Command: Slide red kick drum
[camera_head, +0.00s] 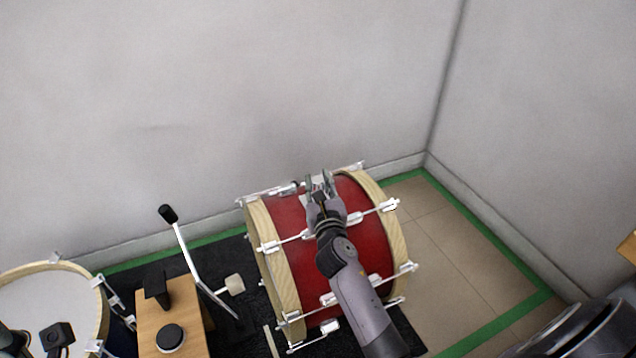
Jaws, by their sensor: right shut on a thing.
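The red kick drum (367,227) lies on its side on a black mat, near the corner of the two walls. It has a red shell, pale wooden hoops at both ends and silver lugs and rods. My right gripper (320,181) is at the top of the shell, towards the wall side, shut on the drum's metal fitting there. My right arm crosses over the shell and hides part of it. The exact contact of the fingertips is too small to tell.
A white kick pedal beater (234,284) stands left of the drum. A wooden block (184,314) with black parts and another drum (52,301) are at the lower left. Green tape (483,220) borders bare tiled floor (451,262) right of the drum. Walls close the back and right.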

